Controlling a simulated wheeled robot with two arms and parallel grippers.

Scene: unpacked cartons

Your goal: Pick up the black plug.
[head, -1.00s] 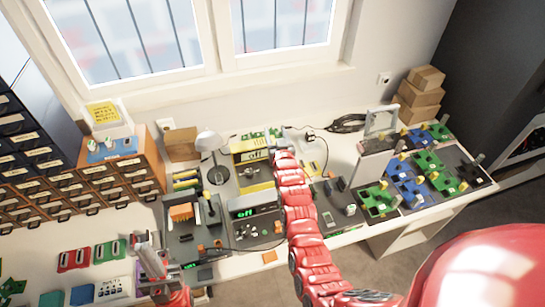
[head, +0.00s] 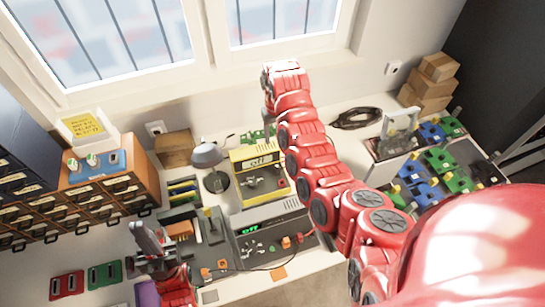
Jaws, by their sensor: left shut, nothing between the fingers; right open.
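I cannot make out the black plug for certain; my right arm crosses the bench and may hide it. A coiled black cable (head: 357,118) lies on the bench by the wall, right of that arm. My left gripper (head: 146,234) is at the lower left, above the front of the bench, shut and empty. My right arm reaches up from the lower right towards the window sill.
A yellow instrument (head: 258,172), a grey lamp (head: 208,156) and a dark instrument with a green display (head: 268,232) stand mid-bench. Wooden drawers (head: 115,192) stand left. Green and blue boards (head: 432,170) and cardboard boxes (head: 430,85) are at right.

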